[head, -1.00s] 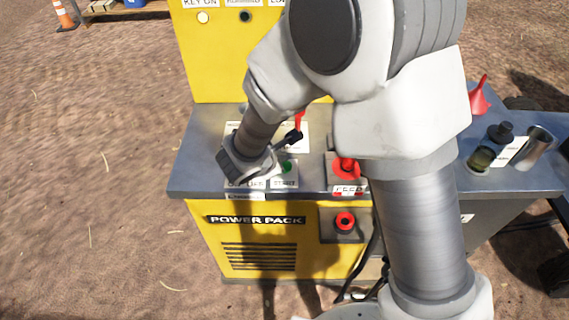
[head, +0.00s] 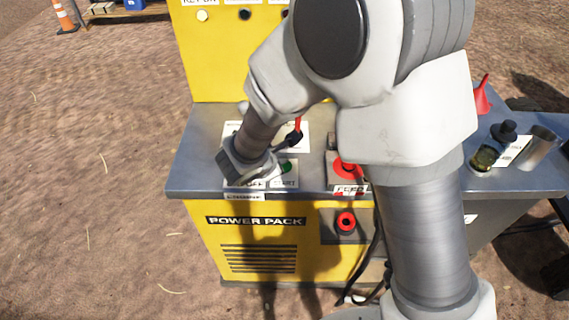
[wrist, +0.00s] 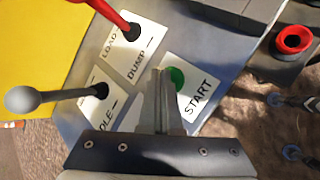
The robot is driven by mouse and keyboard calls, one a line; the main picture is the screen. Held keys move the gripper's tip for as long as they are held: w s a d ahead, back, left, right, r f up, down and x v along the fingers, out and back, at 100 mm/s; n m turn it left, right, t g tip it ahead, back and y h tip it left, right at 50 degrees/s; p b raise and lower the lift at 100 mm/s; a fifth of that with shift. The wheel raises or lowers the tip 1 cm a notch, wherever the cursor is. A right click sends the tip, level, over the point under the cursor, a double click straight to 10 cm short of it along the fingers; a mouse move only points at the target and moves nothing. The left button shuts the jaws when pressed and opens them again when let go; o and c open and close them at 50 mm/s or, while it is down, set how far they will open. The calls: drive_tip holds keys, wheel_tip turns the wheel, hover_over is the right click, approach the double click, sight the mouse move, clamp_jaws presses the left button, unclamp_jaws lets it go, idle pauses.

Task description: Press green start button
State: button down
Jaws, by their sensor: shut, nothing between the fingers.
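The green start button (wrist: 177,78) is on a white plate lettered START (wrist: 198,97) in the wrist view. It shows in the head view (head: 289,166) too, just right of my gripper (head: 262,166) on the console top. In the wrist view my gripper (wrist: 161,74) is shut and empty, its fingers over the left edge of the START plate. The fingertips lie beside the button in the picture and hide a little of its left side. I cannot tell their height above the plate or whether they touch it.
A red-handled lever (wrist: 105,12) and a grey-knobbed lever (wrist: 50,98) rise from labelled plates close by. My arm hides part of the console. Bare ground lies to the left.

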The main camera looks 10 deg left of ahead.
drive_tip(key=shift+f+b, duration=0.5)
drive_tip(key=shift+b, duration=0.05)
idle(0.4)
drive_tip(key=shift+r, duration=0.15)
drive_tip(key=shift+r+p, duration=0.55)
drive_tip(key=shift+r, duration=0.3)
drive_tip(key=shift+r+p, duration=1.7)
drive_tip(key=shift+r, duration=0.9)
drive_tip(key=shift+f, duration=0.1)
